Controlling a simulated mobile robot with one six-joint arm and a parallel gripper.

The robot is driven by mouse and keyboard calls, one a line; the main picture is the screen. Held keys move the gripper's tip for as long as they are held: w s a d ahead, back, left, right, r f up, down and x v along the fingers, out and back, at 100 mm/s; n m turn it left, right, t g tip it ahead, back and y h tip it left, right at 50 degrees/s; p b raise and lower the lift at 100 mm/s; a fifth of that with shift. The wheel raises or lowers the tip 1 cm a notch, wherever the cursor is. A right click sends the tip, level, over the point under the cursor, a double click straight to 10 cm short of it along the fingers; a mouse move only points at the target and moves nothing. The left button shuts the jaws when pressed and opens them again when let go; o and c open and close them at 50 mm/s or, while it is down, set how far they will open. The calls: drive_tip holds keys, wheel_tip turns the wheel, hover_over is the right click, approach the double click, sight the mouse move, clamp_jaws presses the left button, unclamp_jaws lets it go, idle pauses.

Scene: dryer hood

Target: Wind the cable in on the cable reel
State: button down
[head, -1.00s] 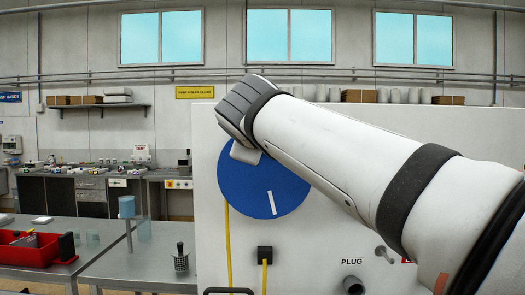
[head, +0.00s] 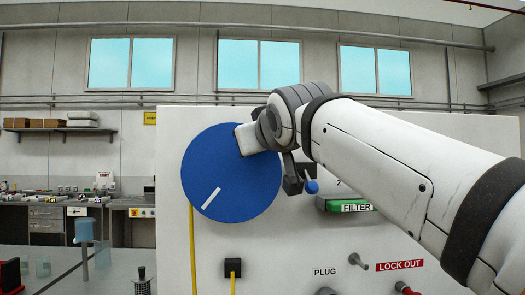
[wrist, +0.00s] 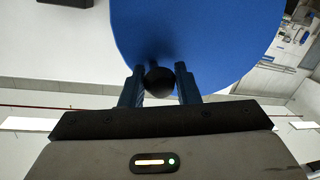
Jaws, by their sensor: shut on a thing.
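The cable reel is a large blue disc (head: 225,180) on the white panel, with a white stripe (head: 211,198) at its lower left. A yellow cable (head: 192,250) hangs straight down from its left edge. In the wrist view, my gripper (wrist: 159,84) has its two fingers on either side of a round black knob (wrist: 159,80) in front of the blue disc (wrist: 195,35). It is shut on this knob. In the head view, my wrist covers the disc's upper right edge, and the fingers and knob are hidden.
A black block (head: 232,267) on the panel has a yellow cable below it. A green FILTER part (head: 340,205), a blue ball (head: 311,187), a grey peg (head: 358,261) and a LOCK OUT label (head: 400,265) are to the right. Metal tables stand at the left.

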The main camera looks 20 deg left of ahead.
drive_tip(key=shift+w+d+f+m+y+b, duration=0.2)
drive_tip(key=shift+d+f+m+b, duration=0.2)
drive_tip(key=shift+f+m+b, duration=0.35)
drive_tip(key=shift+w+d+f+m+y+b, duration=0.15)
drive_tip(key=shift+d+f+m+b, duration=0.3)
drive_tip(key=shift+m+b, duration=0.45)
drive_tip(key=c, duration=1.5)
unclamp_jaws()
drive_tip(key=shift+o, duration=0.8)
drive_tip(key=shift+s+a+r, duration=0.1)
drive_tip(key=shift+s, duration=0.05)
drive_tip(key=shift+o, duration=1)
drive_tip(key=b+v, duration=0.1)
drive_tip(key=v, duration=0.6)
drive_tip(key=shift+s+d, duration=0.2)
drive_tip(key=shift+s, duration=0.1)
